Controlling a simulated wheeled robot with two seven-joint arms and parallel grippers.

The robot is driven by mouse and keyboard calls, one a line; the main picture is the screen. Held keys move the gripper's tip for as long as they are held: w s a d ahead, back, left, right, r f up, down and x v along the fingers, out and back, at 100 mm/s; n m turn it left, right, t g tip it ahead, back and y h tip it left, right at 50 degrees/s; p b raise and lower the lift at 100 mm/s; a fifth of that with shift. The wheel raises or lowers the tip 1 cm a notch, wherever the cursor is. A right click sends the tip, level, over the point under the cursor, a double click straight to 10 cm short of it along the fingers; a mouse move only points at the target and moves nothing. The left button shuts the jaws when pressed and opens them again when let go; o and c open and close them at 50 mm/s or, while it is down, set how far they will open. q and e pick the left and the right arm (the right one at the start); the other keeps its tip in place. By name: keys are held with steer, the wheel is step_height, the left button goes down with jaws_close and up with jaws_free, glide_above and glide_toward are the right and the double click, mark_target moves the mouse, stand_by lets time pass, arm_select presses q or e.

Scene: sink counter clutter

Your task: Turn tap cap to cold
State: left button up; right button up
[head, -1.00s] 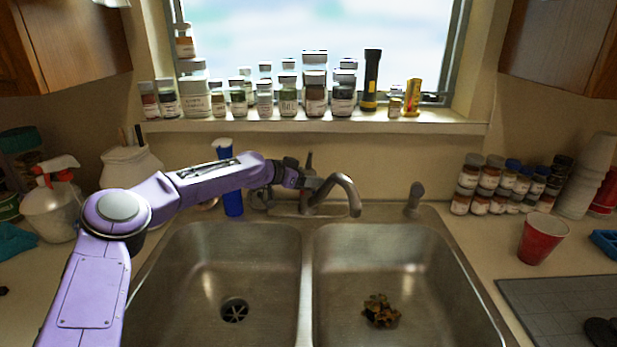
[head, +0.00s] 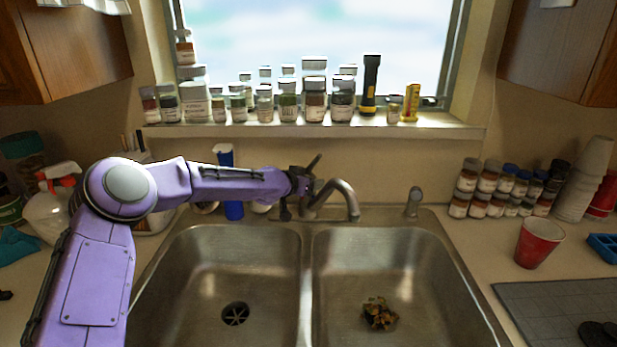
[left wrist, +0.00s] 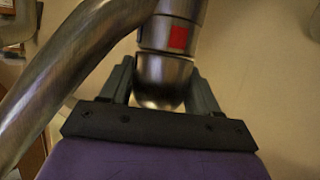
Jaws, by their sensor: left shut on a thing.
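The tap (head: 342,190) stands behind the divider of the double sink, its curved spout over the right basin. Its lever handle (head: 315,161) sticks up and tilts to the right. In the left wrist view the tap cap (left wrist: 165,80) is a metal dome with a red mark (left wrist: 178,38) on the ring beyond it. My left gripper (head: 302,184) is at the cap from the left, with one finger (left wrist: 160,92) on each side of it, shut on it. The spout (left wrist: 65,75) passes close by on the left there. My right gripper is in neither view.
A blue bottle (head: 231,195) stands behind my left forearm. Jars (head: 288,106) and a flashlight (head: 370,85) line the windowsill above the tap. A small spout (head: 413,202) stands at right. A red cup (head: 538,243) is on the right counter.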

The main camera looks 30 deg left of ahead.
arm_select(q)
steer(key=shift+r+n+y+p, duration=0.15)
steer(key=shift+n+y+p, duration=0.65)
steer(key=shift+y+p, duration=0.1)
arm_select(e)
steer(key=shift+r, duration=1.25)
arm_select(q)
steer(key=o, duration=0.7)
steer(key=shift+s, duration=0.15)
steer(key=shift+b+v, duration=1.2)
steer(key=shift+v, duration=4)
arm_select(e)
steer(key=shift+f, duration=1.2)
